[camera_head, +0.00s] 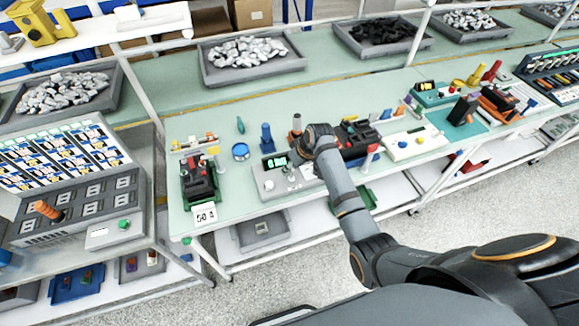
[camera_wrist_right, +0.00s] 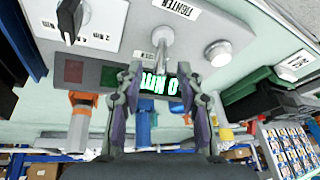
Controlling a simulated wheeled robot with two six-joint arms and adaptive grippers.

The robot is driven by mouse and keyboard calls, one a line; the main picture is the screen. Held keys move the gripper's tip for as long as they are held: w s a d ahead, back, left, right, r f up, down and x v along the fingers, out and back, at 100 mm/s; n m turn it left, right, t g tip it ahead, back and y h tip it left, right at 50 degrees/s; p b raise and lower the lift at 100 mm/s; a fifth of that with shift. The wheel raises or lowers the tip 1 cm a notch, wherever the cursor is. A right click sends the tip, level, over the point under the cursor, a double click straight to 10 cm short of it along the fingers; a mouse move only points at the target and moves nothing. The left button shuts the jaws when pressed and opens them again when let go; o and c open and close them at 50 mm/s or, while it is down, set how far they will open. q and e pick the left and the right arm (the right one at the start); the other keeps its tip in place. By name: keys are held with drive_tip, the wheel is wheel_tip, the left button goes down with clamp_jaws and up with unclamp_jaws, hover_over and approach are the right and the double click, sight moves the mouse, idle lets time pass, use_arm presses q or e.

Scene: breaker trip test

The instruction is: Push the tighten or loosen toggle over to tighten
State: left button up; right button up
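The toggle (camera_wrist_right: 162,42) is a metal lever on a pale grey panel, seen close up in the right wrist view. A label reading TIGHTEN (camera_wrist_right: 176,8) shows upside down above its base; a second label (camera_wrist_right: 141,55) below is partly hidden. The lever extends down the picture, away from the TIGHTEN label; its true tilt is hard to judge. My right gripper (camera_wrist_right: 160,75) is open, with a finger on either side of the lever's end. Contact cannot be told. In the head view my right gripper (camera_head: 296,158) is over the panel box (camera_head: 277,196). My left gripper is out of view.
The panel has a green display (camera_wrist_right: 160,84), a round white button (camera_wrist_right: 218,52) and a black knob (camera_wrist_right: 70,18). Another device (camera_head: 357,138) is close on the right.

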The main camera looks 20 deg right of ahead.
drive_tip(key=shift+x, duration=1.05)
clamp_jaws()
